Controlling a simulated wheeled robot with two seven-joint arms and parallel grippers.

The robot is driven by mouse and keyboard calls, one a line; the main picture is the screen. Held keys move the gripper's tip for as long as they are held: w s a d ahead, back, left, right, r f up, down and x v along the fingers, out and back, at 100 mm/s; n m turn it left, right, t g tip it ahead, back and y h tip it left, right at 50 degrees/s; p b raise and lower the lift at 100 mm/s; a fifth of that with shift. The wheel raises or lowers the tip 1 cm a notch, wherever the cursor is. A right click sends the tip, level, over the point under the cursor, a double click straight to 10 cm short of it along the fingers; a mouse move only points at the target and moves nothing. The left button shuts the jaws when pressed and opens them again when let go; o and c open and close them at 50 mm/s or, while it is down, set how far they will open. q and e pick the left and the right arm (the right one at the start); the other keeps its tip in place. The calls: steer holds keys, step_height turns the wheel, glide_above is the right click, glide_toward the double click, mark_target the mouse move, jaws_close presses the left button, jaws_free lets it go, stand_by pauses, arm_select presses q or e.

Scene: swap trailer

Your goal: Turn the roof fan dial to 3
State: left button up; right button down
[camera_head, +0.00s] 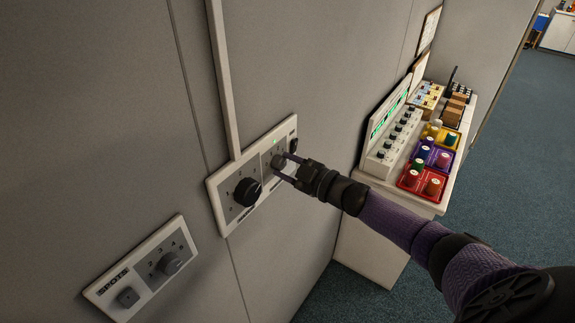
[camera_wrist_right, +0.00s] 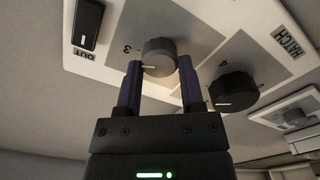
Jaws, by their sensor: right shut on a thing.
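A grey dial (camera_wrist_right: 160,57) sits on the right part of the white wall panel (camera_head: 217,205); it also shows in the head view (camera_head: 278,161). My right gripper (camera_wrist_right: 158,72) is shut on this grey dial, with one purple finger on each side of it. In the wrist view the dial's pale pointer mark is at its lower left. A numeral that looks like 3 is left of the dial; I cannot tell if the mark lines up with it. The dial's own label is hidden. My left gripper is not in view.
A black dial (camera_head: 247,192) is beside the grey one, near a label reading HATCH. A black switch (camera_wrist_right: 87,24) marked OUT is on its other side. A SPOTS panel (camera_head: 106,286) is lower left. A counter (camera_head: 424,208) with trays and controls stands right of my gripper.

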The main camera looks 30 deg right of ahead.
stand_by(0.4)
steer(key=shift+c, duration=1)
jaws_free()
steer(key=v, duration=1)
